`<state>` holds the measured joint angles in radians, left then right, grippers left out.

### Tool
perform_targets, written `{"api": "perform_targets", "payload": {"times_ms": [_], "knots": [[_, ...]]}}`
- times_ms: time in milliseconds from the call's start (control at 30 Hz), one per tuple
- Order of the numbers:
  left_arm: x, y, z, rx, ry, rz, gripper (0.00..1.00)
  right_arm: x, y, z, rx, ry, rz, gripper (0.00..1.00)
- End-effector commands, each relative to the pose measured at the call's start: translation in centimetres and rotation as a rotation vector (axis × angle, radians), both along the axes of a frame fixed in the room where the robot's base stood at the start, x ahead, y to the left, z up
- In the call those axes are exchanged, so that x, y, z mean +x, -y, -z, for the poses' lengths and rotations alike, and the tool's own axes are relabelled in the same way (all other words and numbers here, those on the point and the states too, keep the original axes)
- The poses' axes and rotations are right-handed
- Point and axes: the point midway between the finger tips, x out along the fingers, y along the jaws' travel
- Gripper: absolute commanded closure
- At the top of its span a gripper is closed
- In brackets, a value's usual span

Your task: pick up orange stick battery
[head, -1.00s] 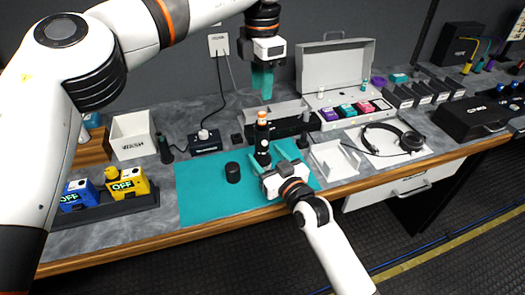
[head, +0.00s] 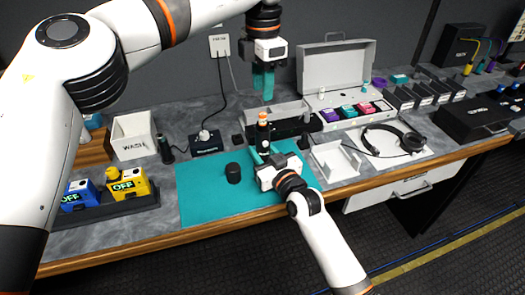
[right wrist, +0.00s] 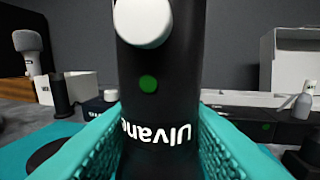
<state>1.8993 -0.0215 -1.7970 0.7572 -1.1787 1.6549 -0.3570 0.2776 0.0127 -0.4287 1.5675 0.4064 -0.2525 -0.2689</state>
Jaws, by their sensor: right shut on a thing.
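A black upright cylinder (head: 264,138) with "Ulvane" lettering stands on the teal mat (head: 205,200). An orange piece (head: 262,115), likely the end of the orange stick battery, shows at its top; the rest of it is hidden. My right gripper (head: 264,156) is shut on the cylinder's lower body. In the right wrist view the teal fingers press both sides of the black cylinder (right wrist: 160,85), which shows a white button and a green dot. My left gripper (head: 263,88) hangs above and behind the orange top, pointing down and empty. Its finger gap is unclear.
A short black cap (head: 233,173) stands on the mat to the left. Behind are a grey open tray (head: 276,112) and an open case (head: 337,70). A white tray (head: 335,160) and headphones (head: 394,140) lie to the right. The mat's front left is clear.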

Motion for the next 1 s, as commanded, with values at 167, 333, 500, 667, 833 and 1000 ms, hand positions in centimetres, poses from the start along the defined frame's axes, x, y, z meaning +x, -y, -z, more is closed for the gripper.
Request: {"api": "perform_targets", "payload": {"times_ms": [167, 333, 500, 667, 833, 1000], "knots": [[0.0, 0.0, 0.0, 0.0, 0.0, 0.0, 0.64, 0.0, 0.0, 0.0, 0.0, -0.001, 0.0, 0.97], [0.0, 0.0, 0.0, 0.0, 0.0, 0.0, 0.64, 0.0, 0.0, 0.0, 0.0, -0.001, 0.0, 0.97], [-0.1, 0.0, 0.0, 0.002, 0.001, 0.016, 0.58, 0.0, 0.0, 0.1, 0.0, -0.001, 0.0, 0.97], [-0.6, 0.1, 0.2, 0.02, 0.013, 0.194, 0.58, 0.0, 0.0, 0.1, 0.0, -0.001, 0.0, 0.97], [-1.7, 0.2, 0.2, 0.063, 0.05, 0.609, 0.58, 0.0, 0.0, 0.1, 0.0, -0.001, 0.001, 0.97], [-2.9, 0.4, -0.5, 0.137, 0.109, 1.082, 0.58, 0.0, 0.1, 0.1, -0.001, -0.002, 0.001, 0.97]]}}
